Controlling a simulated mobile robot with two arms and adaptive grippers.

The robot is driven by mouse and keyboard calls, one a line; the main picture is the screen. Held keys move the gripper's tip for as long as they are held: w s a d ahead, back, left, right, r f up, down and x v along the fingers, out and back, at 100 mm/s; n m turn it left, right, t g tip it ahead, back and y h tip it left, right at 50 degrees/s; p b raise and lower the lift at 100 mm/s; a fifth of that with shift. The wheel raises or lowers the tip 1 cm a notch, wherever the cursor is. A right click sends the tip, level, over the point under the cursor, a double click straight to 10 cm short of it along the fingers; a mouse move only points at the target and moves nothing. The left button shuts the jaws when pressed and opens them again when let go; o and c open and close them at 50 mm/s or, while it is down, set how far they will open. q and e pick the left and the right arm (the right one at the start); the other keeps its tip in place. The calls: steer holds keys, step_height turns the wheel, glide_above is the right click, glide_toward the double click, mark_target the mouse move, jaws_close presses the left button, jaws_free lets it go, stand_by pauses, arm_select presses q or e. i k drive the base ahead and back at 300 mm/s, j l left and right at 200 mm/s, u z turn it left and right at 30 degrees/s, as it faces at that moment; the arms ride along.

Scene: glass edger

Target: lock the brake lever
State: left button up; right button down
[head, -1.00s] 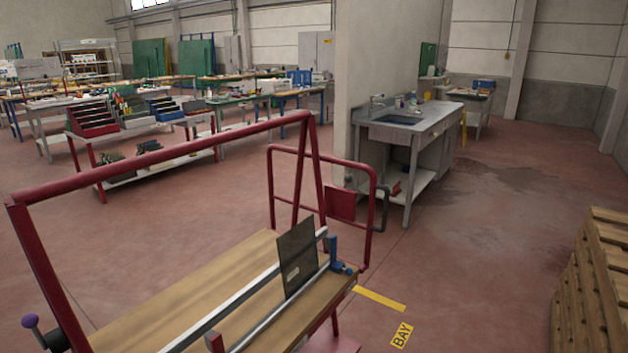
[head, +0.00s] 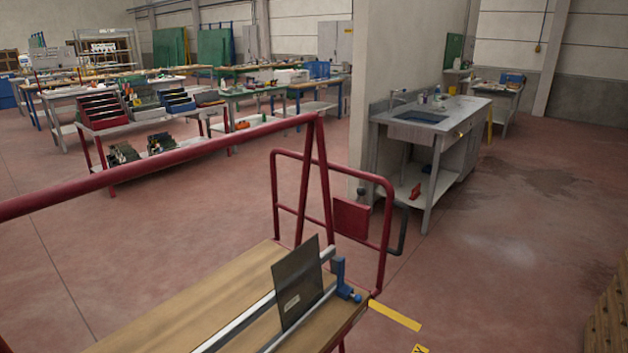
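A cart with a red tubular frame (head: 190,154) and a wooden deck (head: 205,296) fills the lower left and middle of the head view. A dark flat pane (head: 297,282) with a small pale label stands upright on the deck, between light metal rails. A blue clamp or stop (head: 339,272) sits at the rails' far end. No brake lever can be made out in the head view now. Neither of my grippers is in view.
A sink bench (head: 432,150) stands beyond the cart by a wall end (head: 391,60). Work tables with red bins (head: 103,112) stand at the back left. Wooden slats (head: 610,315) are at the lower right edge. Red floor between is open, with a yellow strip (head: 395,317).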

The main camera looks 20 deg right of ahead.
mark_target(361, 191)
steer(key=i+l, duration=0.2)
steer(key=l, duration=0.15)
steer(key=i+l+u, duration=0.1)
steer(key=l, duration=0.25)
steer(key=i+l, duration=0.3)
steer(key=i+l+u, duration=0.1)
steer(key=l, duration=0.35)
steer(key=i+l, duration=0.3)
steer(key=l+u, duration=0.05)
